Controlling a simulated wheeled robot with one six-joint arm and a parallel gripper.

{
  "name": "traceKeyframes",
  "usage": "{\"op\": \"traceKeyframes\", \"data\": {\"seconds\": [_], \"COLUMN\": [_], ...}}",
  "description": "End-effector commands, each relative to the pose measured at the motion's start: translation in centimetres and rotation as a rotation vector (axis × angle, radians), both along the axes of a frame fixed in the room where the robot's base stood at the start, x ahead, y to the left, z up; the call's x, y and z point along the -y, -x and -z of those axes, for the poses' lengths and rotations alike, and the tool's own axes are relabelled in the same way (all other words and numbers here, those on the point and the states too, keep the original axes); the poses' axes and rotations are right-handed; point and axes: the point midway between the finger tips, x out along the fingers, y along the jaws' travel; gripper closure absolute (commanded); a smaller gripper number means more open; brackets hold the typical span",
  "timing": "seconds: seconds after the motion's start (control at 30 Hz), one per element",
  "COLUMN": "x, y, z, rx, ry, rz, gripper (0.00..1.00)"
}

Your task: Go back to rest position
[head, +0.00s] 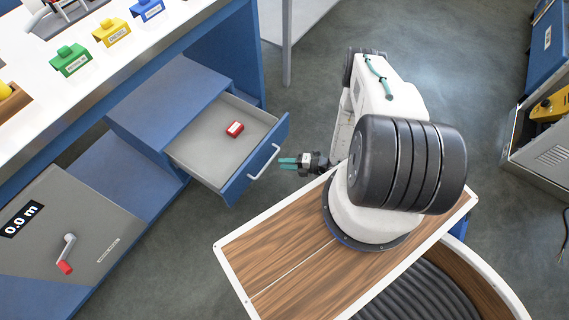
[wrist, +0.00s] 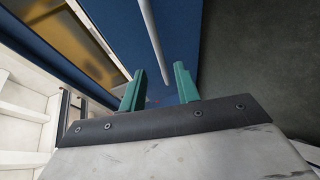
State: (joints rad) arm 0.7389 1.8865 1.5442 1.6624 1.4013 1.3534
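My gripper (head: 290,162) is at the right of the open drawer, in front of its blue face, with green fingers pointing left. In the wrist view my gripper (wrist: 158,88) has its two fingers apart with nothing between them. The drawer's white handle (head: 264,162) is close to the fingertips, and they look apart from it in the head view. The handle also shows in the wrist view (wrist: 152,40) as a pale bar beyond the fingers. My arm is folded above my wooden base top.
The open grey drawer (head: 205,150) holds a small red block (head: 235,129). Green (head: 71,61), yellow (head: 112,32) and blue (head: 148,9) blocks stand on the white worktop (head: 110,62). A panel with a red-knobbed crank (head: 66,255) is at lower left. Grey floor (head: 300,110) lies open beyond the drawer.

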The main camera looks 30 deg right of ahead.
Motion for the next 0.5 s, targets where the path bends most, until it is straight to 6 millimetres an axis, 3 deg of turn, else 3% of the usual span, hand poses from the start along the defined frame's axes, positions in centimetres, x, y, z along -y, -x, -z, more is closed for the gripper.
{"op": "traceKeyframes", "data": {"seconds": [0.4,0.5], "x": [0.0,-1.1], "y": [0.0,1.1], "z": [0.0,-0.2], "rx": [0.033,0.102], "ry": [0.036,0.089], "rz": [-0.011,-0.081], "gripper": [0.68,0.68]}}
